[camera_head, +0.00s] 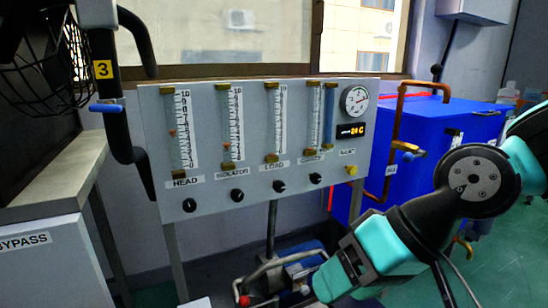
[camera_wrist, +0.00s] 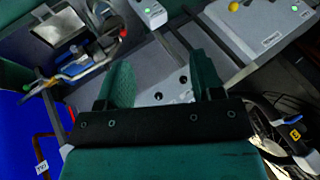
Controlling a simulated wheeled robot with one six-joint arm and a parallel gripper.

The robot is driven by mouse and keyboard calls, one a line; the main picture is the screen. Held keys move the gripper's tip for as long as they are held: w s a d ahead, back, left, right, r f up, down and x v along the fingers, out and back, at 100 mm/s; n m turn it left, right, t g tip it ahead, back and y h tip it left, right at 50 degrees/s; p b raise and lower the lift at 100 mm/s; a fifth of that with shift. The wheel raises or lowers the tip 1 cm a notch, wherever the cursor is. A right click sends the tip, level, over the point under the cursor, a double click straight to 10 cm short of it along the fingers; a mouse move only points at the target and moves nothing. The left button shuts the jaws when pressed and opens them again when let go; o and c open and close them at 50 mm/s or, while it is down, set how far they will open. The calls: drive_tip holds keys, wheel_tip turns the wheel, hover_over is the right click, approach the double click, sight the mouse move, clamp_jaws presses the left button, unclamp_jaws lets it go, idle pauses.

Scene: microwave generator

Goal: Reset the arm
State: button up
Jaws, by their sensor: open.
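My arm, teal and black, reaches in from the right edge in the head view and bends down toward the bottom middle. My gripper (camera_wrist: 160,68) shows in the wrist view with its two green fingers spread apart. Nothing is between the fingers. Behind them is a grey surface with several dark knobs or holes. In the head view I cannot make out the fingers.
A grey flowmeter panel (camera_head: 255,190) with a round gauge (camera_head: 355,101) stands ahead of my arm. A blue tank (camera_head: 425,135) is behind the arm. A black pipe (camera_head: 112,75) and a grey counter (camera_head: 50,180) stand left. Pump equipment (camera_head: 290,270) sits low in the middle.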

drive_tip(key=s+d+r+n+g+h+p, duration=0.1)
drive_tip(key=s+d+n+h, duration=0.15)
drive_tip(key=s+d, duration=0.4)
wheel_tip(320, 180, up, 34)
drive_tip(key=p, duration=3.3)
drive_tip(key=shift+a+f+p, duration=0.15)
drive_tip(key=shift+a+p, duration=0.1)
drive_tip(key=shift+p, duration=0.1)
